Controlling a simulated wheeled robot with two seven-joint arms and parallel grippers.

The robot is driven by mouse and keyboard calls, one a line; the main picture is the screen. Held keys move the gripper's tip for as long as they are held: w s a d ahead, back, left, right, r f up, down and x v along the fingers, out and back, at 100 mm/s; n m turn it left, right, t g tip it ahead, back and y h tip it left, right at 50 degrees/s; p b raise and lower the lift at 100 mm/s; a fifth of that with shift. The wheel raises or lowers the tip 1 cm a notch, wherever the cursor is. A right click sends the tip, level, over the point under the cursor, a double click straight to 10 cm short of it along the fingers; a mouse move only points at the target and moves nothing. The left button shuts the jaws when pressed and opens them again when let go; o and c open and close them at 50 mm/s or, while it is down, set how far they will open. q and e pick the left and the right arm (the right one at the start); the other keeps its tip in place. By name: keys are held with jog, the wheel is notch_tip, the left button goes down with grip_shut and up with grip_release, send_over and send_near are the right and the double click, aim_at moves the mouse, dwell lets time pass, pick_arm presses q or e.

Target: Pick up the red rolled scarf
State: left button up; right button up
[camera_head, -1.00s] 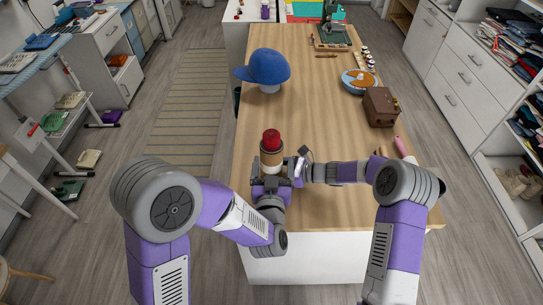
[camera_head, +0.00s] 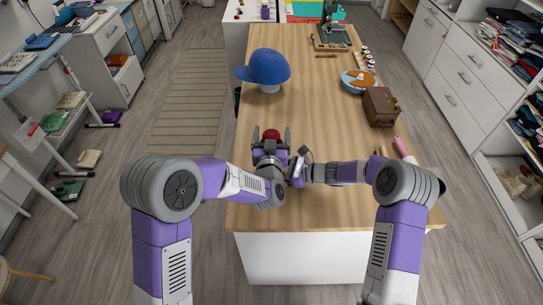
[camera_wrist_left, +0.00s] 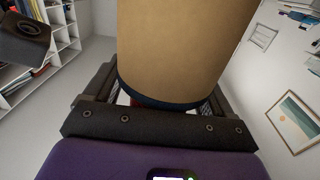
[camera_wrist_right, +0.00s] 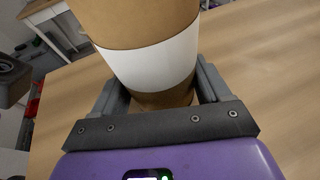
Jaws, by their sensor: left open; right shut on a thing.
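The red rolled scarf (camera_head: 271,136) shows as a round red top in the head view, between the fingers of my left gripper (camera_head: 271,130). The left gripper is open, one finger on each side of it; I cannot tell whether they touch. A tan tube (camera_wrist_left: 172,50) with a dark blue rim fills the left wrist view, and only a sliver of red shows behind it. My right gripper (camera_wrist_right: 160,92) is shut on the brown tube, which has a white band (camera_wrist_right: 150,62). In the head view, the left gripper hides most of the tube.
The wooden table (camera_head: 320,120) is clear just beyond the grippers. A blue cap (camera_head: 265,68) on a white stand is farther back. A brown box (camera_head: 380,107) and a blue bowl (camera_head: 358,82) stand at the right. A pink item (camera_head: 400,146) lies near the right edge.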

pick_arm(q)
jog(key=c, duration=1.5)
jog(key=shift+o, duration=0.2)
notch_tip(320, 180, up, 18)
pick_arm(e)
jog(key=o, duration=0.8)
